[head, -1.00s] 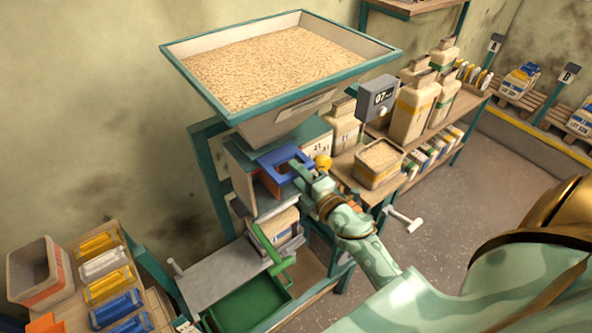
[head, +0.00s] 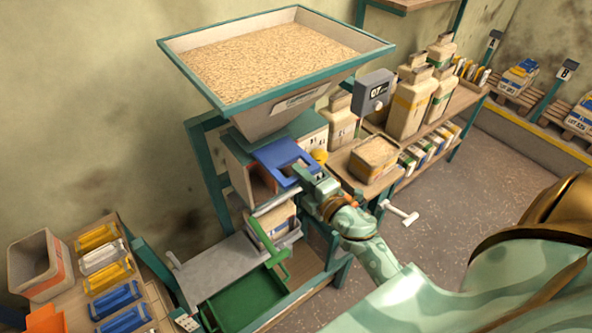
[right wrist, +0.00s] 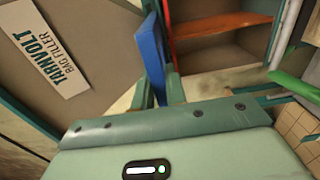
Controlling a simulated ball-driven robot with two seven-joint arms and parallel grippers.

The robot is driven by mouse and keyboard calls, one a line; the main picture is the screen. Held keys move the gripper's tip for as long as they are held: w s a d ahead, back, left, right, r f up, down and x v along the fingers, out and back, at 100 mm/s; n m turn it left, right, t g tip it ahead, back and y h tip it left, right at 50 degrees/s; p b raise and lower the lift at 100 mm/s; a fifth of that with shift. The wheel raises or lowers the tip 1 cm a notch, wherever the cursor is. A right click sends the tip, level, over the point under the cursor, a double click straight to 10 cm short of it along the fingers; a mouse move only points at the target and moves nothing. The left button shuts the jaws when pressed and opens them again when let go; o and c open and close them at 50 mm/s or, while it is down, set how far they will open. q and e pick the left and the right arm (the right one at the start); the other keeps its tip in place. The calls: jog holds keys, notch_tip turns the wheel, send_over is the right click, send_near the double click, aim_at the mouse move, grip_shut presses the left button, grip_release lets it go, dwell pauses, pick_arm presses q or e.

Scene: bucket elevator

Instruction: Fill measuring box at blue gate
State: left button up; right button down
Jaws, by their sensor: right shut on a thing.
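The blue gate (head: 270,154), a flat plate with a cut-out handle, sticks out of the machine below the big hopper (head: 285,107). My right gripper (head: 303,176) is shut on its outer edge. In the right wrist view the blue gate (right wrist: 151,50) stands between the two fingers (right wrist: 158,92). The hopper is full of pale grain (head: 268,57). A beige box with a label (head: 273,222), perhaps the measuring box, sits on the lower shelf below the gate; its inside is hidden. My left gripper is out of view.
A green lever (head: 268,238) and green tray (head: 243,299) are at the lower front. A yellow knob (head: 320,156) is close beside my right gripper. A grain-filled box (head: 373,158) and several canisters stand on the right bench.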

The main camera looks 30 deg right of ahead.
jog(key=shift+s+d, duration=0.1)
jog(key=shift+s, duration=0.5)
jog(key=c, duration=1.7)
grip_release()
jog(key=shift+w+f, duration=0.1)
jog(key=shift+w, duration=0.15)
jog(key=shift+o, duration=1.3)
jog(key=shift+w, duration=0.1)
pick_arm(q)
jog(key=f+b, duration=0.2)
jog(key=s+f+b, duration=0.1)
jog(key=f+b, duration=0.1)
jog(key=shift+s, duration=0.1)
pick_arm(e)
jog(key=s+d, duration=0.1)
jog(key=s, duration=1.5)
jog(key=shift+s+d, duration=0.15)
jog(key=shift+s, duration=0.25)
